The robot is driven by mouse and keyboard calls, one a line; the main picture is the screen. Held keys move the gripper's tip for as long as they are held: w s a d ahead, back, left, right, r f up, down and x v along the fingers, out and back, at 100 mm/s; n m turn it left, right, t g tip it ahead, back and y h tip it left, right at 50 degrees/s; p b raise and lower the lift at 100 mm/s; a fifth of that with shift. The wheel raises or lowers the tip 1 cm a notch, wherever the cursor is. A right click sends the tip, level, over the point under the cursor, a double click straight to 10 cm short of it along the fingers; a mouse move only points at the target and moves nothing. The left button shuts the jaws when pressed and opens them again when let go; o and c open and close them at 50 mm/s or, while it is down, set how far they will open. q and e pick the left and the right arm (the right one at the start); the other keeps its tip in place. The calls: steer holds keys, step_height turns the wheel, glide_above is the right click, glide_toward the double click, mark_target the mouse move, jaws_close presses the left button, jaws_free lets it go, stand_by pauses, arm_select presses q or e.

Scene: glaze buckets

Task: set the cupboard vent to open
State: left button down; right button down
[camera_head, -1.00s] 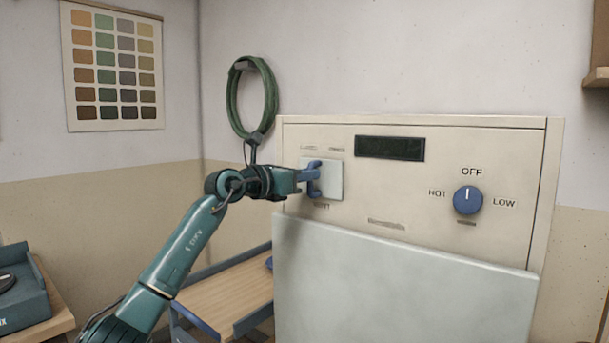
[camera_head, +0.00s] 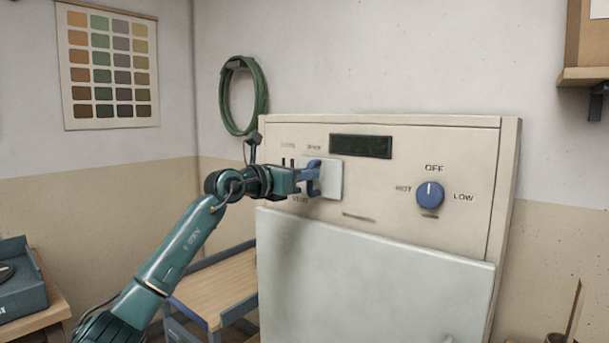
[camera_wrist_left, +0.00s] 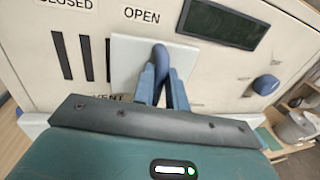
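The cupboard vent is a white sliding plate (camera_head: 332,182) with a blue upright handle (camera_head: 314,178) on the cream panel. In the left wrist view the plate (camera_wrist_left: 128,64) is below the word OPEN, with dark vertical slots (camera_wrist_left: 85,58) uncovered to its left, below CLOSED. My left gripper (camera_head: 309,180) is at the handle from the left. In the left wrist view its blue fingers (camera_wrist_left: 163,88) lie on both sides of the handle (camera_wrist_left: 161,60), closed on it. The fingers hide part of the plate. My right gripper is not in view.
A blue knob (camera_head: 430,194) marked OFF, HOT and LOW is to the right on the panel (camera_head: 465,165). A dark display (camera_head: 361,147) is above the plate. A large pale door (camera_head: 370,270) is below. A green hose coil (camera_head: 262,95) hangs behind.

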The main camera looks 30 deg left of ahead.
arm_select(q)
steer(key=c, duration=1.4)
jaws_free()
steer(key=shift+d+f, duration=0.1)
steer(key=shift+d, duration=0.25)
steer(key=shift+a, duration=0.1)
